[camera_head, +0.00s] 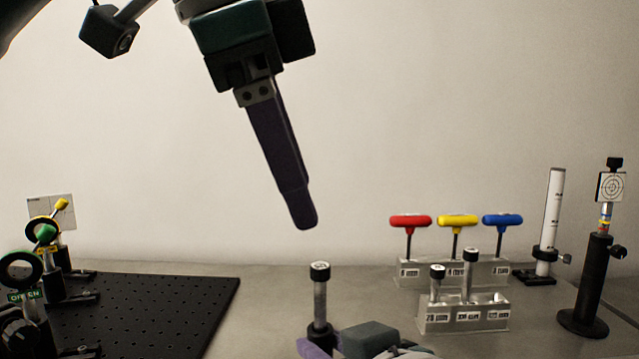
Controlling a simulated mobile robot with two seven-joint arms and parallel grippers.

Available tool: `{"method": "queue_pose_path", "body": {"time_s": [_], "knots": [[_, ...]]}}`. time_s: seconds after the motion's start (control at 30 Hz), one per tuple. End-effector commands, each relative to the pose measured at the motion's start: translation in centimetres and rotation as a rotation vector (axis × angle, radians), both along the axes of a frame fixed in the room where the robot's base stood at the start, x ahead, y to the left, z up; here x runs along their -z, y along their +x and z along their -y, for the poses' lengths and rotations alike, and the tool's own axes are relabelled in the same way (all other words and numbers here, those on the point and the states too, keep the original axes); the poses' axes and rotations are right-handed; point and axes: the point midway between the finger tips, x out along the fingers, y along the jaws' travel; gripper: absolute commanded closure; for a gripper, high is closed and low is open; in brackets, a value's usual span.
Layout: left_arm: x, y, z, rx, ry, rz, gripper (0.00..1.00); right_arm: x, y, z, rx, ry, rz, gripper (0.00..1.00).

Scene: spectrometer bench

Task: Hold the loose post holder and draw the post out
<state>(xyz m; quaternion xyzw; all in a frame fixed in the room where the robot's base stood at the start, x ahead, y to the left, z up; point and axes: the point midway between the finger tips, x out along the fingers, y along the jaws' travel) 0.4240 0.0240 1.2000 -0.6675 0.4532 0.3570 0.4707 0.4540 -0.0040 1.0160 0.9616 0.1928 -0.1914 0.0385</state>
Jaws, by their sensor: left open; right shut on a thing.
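A metal post (320,302) with a black cap stands upright at the bottom centre, its lower end in a dark post holder (322,333). My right gripper (318,347) is at the bottom edge, shut on the post holder; its purple finger shows beside it, and the grip is partly cut off by the frame. My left gripper (302,218) hangs above the post, pointing down and slightly right. It is open and empty, apart from the post; its fingers overlap from this side, so the gap is hidden.
A black breadboard (175,305) with optic mounts lies at left. At right stand a rack of red, yellow and blue-handled drivers (455,272), a rack with two posts (462,317), a white tube on a stand (551,222) and a target on a black post holder (592,280).

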Motion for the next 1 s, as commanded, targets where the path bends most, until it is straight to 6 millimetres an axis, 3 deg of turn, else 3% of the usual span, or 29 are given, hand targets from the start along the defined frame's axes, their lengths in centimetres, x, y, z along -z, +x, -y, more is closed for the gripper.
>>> {"method": "queue_pose_path", "body": {"time_s": [0.3, 0.5, 0.7, 0.87, 1.0], "knots": [[-0.3, -0.4, 1.5, 0.857, 0.449, 0.211, 0.41, 0.0, 0.0, 0.0, 0.0, 0.0, -0.001, 1.0], [-0.3, -0.4, 1.8, 1.306, 0.679, 0.273, 0.41, 0.0, 0.0, 0.0, 0.0, 0.0, -0.001, 1.0], [-0.4, -0.4, 1.9, 1.546, 0.795, 0.289, 0.41, 0.0, 0.0, 0.0, 0.0, 0.0, -0.001, 1.0], [0.5, -0.1, 1.9, 1.596, 0.816, 0.288, 0.41, 0.0, 0.0, 0.0, 0.0, 0.0, -0.001, 1.0], [2.5, 0.7, 1.9, 1.597, 0.815, 0.286, 0.41, 0.0, 0.0, 0.0, 0.0, 0.0, -0.001, 1.0]]}}
